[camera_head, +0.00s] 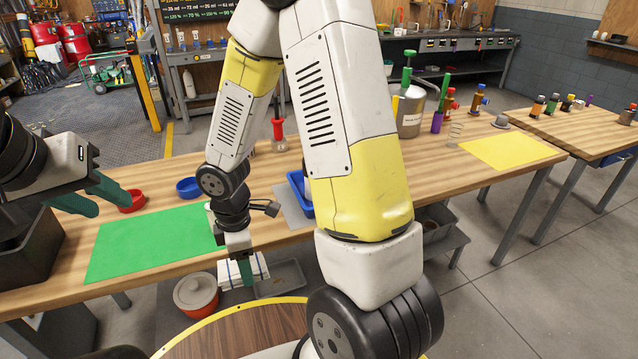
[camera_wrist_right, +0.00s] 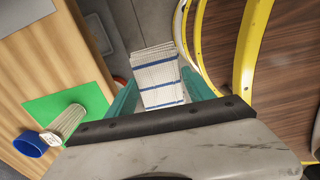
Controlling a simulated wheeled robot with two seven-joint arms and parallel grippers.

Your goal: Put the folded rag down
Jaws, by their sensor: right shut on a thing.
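The folded rag (camera_head: 257,267) is white with blue stripes. My right gripper (camera_head: 240,270) is shut on it and holds it just off the front edge of the workbench, beside the green mat (camera_head: 140,243). In the right wrist view the rag (camera_wrist_right: 158,75) sits between the two teal fingers of the right gripper (camera_wrist_right: 160,98), clear of the wooden top and over the floor side. My left gripper (camera_head: 98,198) is over the left end of the bench, its teal fingers apart with nothing between them. Part of the rag is hidden behind the right gripper in the head view.
A red bowl (camera_head: 132,201) and a blue bowl (camera_head: 188,187) stand behind the green mat. A yellow mat (camera_head: 507,151) lies at right.

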